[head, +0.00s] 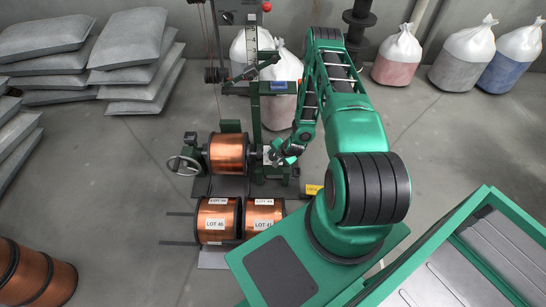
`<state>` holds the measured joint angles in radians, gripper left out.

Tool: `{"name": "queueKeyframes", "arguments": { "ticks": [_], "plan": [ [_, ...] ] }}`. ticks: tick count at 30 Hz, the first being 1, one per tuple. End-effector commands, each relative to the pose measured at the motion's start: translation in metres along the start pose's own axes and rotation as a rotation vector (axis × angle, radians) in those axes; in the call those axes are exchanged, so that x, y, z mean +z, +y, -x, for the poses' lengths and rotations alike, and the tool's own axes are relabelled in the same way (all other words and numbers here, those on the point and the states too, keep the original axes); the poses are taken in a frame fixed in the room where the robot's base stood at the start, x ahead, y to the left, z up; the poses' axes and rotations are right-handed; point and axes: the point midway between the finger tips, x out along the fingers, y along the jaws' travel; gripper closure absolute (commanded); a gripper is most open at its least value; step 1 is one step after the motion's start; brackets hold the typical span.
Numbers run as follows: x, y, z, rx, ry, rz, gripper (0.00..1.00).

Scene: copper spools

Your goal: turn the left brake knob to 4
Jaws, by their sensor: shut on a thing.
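A green winding stand (256,115) holds a copper spool (229,155) on a horizontal shaft, with a handwheel (186,165) at its left end. My green arm reaches in from the right. My gripper (277,156) is at the spool's right end, low on the stand's post, and is shut on what looks like the left brake knob. The gripper covers most of the knob. Its pointer and scale numbers are too small or hidden to read.
Two labelled copper spools (215,222) stand in front of the machine with fork-like bars beside them. More copper spools (38,275) stand at lower left. Grey sacks (135,50) are stacked at upper left, and white-topped bags (465,60) at upper right. Floor between is clear.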

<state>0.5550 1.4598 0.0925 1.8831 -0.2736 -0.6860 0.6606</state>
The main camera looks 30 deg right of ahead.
Motion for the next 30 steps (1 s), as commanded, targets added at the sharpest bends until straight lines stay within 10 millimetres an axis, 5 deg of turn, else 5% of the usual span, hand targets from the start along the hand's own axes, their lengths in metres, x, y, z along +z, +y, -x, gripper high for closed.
{"name": "queueKeyframes", "arguments": {
  "ticks": [30],
  "plan": [
    [0.0029,0.0068,-0.0028,-0.411,-0.08,-0.784,0.87]
  ]
}}
